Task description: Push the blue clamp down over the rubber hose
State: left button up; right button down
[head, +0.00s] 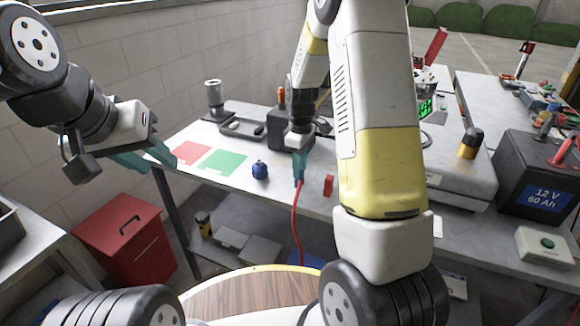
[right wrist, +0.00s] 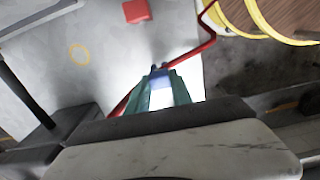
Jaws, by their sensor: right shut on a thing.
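My right gripper (head: 300,165) is low over the front part of the white table, its teal fingers closed around a small blue piece, which I take as the blue clamp (right wrist: 160,79). Two dark tips stick out past the fingers in the right wrist view, where the right gripper (right wrist: 160,85) also shows. The red rubber hose (head: 296,220) hangs from by the fingertips over the table's front edge; the hose (right wrist: 190,52) passes behind the fingers in the right wrist view. Their exact contact is hidden. My left gripper (head: 143,158) is empty, fingers apart, left of the table.
On the table (head: 225,185) are a red mat (head: 187,152), a green mat (head: 222,160), a dark blue round object (head: 260,170) and a red block (head: 328,186). A black battery box (head: 540,180) stands at right, a red cabinet (head: 122,240) at left.

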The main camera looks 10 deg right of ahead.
jog(key=shift+r, duration=4.2)
